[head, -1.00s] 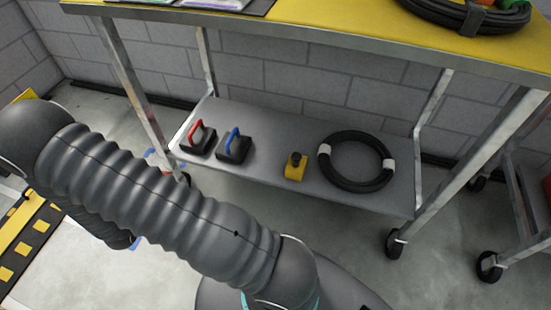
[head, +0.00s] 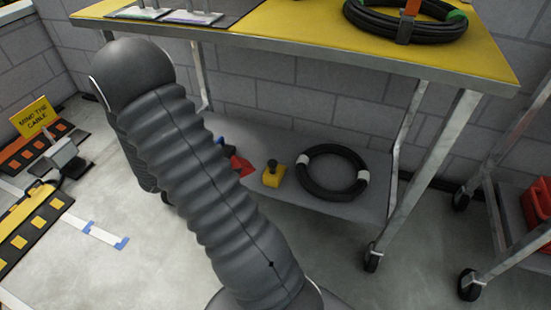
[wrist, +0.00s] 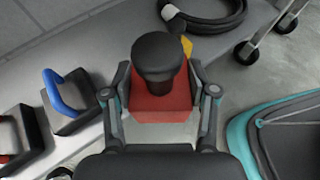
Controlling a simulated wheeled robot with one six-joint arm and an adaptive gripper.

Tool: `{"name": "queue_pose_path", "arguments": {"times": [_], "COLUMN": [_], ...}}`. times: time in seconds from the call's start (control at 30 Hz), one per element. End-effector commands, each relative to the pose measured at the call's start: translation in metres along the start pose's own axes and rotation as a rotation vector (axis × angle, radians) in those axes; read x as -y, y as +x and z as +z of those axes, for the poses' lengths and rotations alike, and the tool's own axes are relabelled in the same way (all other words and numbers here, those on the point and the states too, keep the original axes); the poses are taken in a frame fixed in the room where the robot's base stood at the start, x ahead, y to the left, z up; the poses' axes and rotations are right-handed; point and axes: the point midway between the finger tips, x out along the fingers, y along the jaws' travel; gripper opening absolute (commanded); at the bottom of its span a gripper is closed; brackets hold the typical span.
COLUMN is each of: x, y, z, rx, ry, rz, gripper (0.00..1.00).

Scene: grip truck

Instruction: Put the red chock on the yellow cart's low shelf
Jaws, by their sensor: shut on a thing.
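My gripper (wrist: 159,92) is shut on the red chock (wrist: 160,108), a red block with a black knob on top, with one finger on each side. In the head view a red part of the chock (head: 241,166) shows just right of my arm, over the grey low shelf (head: 325,205) of the yellow cart (head: 300,27). My arm hides the gripper there. I cannot tell whether the chock touches the shelf or is held slightly above it.
A yellow block with a black knob (head: 273,178) and a black cable coil (head: 310,184) stand to the right on the shelf. A block with a blue handle (wrist: 67,98) and one with a red handle (wrist: 18,145) stand to the left. A cart leg (head: 428,170) borders the right.

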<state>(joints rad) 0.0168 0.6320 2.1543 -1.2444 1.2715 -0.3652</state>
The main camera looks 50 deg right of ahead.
Motion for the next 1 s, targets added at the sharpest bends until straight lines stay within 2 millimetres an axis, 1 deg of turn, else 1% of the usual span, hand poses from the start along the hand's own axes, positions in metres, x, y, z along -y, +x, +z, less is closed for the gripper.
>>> {"name": "queue_pose_path", "arguments": {"times": [0.03,0.1,0.2,0.27,0.37,0.7,0.8,0.9,1.0], "x": [0.008,0.017,0.023,0.021,0.009,-0.051,-0.065,-0.075,-0.08], "y": [0.008,0.015,0.021,0.025,0.033,0.071,0.08,0.086,0.089], "z": [0.01,0.018,0.024,0.023,0.017,-0.009,-0.015,-0.019,-0.021], "rx": [0.0,0.0,0.0,0.0,0.001,0.001,0.001,0.001,0.001], "ry": [0.026,0.047,0.064,0.068,0.069,0.068,0.069,0.068,0.069], "rz": [-0.052,-0.106,-0.15,-0.163,-0.166,-0.163,-0.162,-0.162,-0.161], "gripper": [0.01,0.01,0.01,0.01,0.01,0.01,0.01,0.01,0.01]}}
